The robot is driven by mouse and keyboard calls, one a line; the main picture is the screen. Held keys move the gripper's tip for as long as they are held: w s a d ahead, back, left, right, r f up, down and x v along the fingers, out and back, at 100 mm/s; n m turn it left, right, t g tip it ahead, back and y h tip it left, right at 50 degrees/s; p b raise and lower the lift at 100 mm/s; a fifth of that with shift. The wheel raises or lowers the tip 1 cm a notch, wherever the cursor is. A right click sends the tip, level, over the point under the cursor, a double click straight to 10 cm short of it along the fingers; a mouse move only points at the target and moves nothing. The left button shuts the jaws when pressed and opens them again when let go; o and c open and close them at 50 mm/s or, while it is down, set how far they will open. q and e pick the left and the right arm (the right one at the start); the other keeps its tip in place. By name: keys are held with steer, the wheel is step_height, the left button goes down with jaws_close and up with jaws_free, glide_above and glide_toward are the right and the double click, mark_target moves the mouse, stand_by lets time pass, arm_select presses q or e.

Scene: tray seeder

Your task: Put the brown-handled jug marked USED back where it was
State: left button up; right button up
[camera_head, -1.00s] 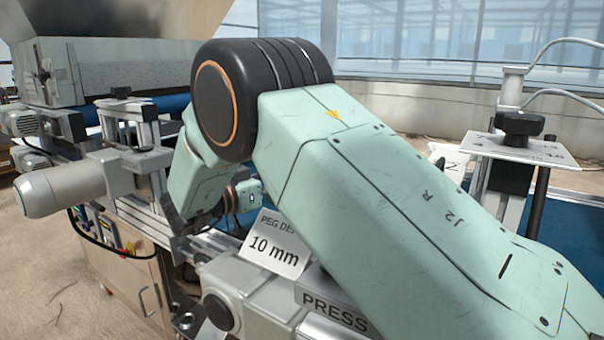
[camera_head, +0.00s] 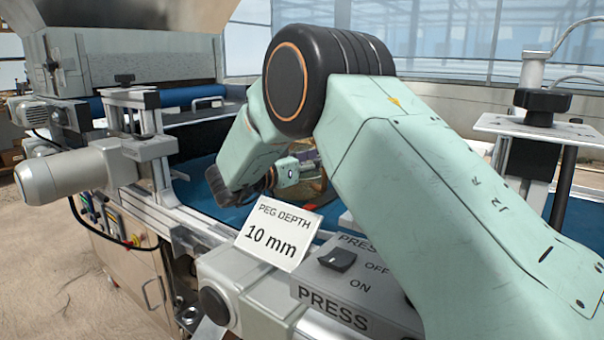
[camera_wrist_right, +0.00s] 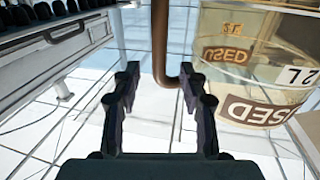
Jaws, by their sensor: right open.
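The clear jug (camera_wrist_right: 250,60) marked USED and 2L fills the upper right of the right wrist view. Its brown handle (camera_wrist_right: 160,40) runs down on the jug's left and bends toward the body at the bottom. My right gripper (camera_wrist_right: 160,88) is open, and the handle's lower part shows in the gap between its fingertips. I cannot tell whether either finger touches it. In the head view my right arm crosses the middle, and the jug cannot be made out clearly behind it. My left gripper is not in view.
A PEG DEPTH 10 mm card (camera_head: 278,234) and a PRESS switch box (camera_head: 335,290) stand close below my right arm. A grey hopper machine (camera_head: 110,65) is at the left. A plate with a black knob (camera_head: 541,103) is at the right. Blue belt shows behind.

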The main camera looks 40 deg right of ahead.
steer(key=shift+d, duration=0.75)
steer(key=shift+a, duration=0.1)
steer(key=shift+c, duration=0.4)
steer(key=c, duration=0.4)
steer(key=shift+w, duration=0.1)
jaws_close()
